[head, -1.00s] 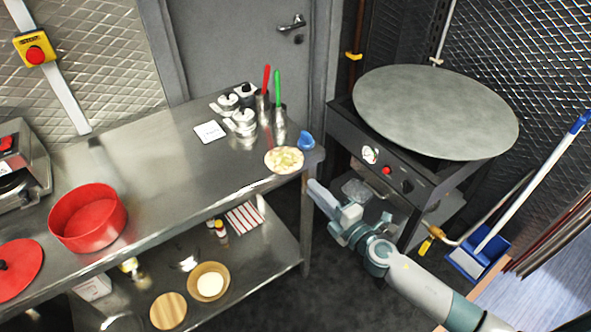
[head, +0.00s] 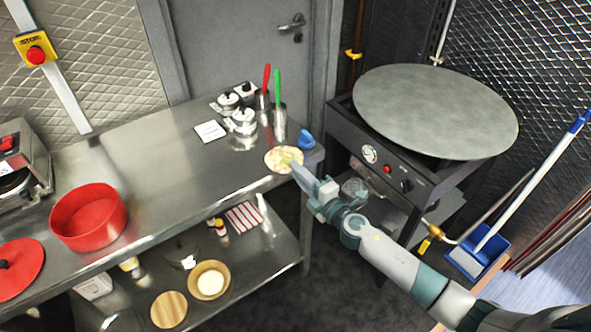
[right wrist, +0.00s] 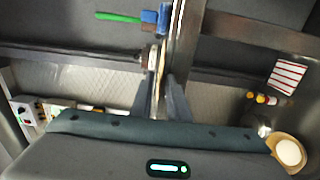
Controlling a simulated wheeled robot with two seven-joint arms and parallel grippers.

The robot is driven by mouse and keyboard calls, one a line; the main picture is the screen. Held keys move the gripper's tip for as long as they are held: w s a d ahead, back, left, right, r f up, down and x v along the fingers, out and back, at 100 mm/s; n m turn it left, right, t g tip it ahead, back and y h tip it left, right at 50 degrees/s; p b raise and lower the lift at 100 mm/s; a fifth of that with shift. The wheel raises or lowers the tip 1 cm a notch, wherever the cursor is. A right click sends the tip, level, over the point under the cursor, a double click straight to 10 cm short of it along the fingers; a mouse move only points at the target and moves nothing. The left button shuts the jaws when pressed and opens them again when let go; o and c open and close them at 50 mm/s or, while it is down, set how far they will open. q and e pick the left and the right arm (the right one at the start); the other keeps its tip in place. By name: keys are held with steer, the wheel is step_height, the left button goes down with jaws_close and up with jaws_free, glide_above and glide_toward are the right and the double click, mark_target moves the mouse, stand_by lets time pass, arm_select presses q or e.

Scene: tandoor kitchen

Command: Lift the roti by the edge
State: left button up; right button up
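The roti (head: 280,158) is a pale, flat, round bread with yellowish patches. It lies at the right front corner of the steel counter (head: 150,170). My right gripper (head: 297,172) has its fingertips at the roti's right front edge. In the right wrist view the roti (right wrist: 158,75) shows edge-on as a thin pale strip, and the two dark fingers (right wrist: 161,98) stand apart on either side of its line. Whether either finger touches it, I cannot tell. My left gripper is not in view.
A blue object (head: 305,140) sits just behind the roti at the corner. Steel cups with red and green handles (head: 279,120) and small pots (head: 241,122) stand farther back. A griddle (head: 435,110) is at the right. A red pan (head: 89,217) stands at the left.

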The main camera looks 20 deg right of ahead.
jaws_close()
step_height(320, 180, up, 3)
steer(key=shift+f+p, duration=0.2)
steer(key=shift+p, duration=1)
steer(key=shift+s, duration=0.1)
steer(key=s+d+r+p, duration=0.1)
steer(key=s+d+r, duration=0.1)
steer(key=s, duration=0.4)
steer(key=s+d+r+p, duration=0.2)
steer(key=s+r, duration=0.1)
steer(key=s, duration=0.4)
steer(key=shift+d, duration=0.4)
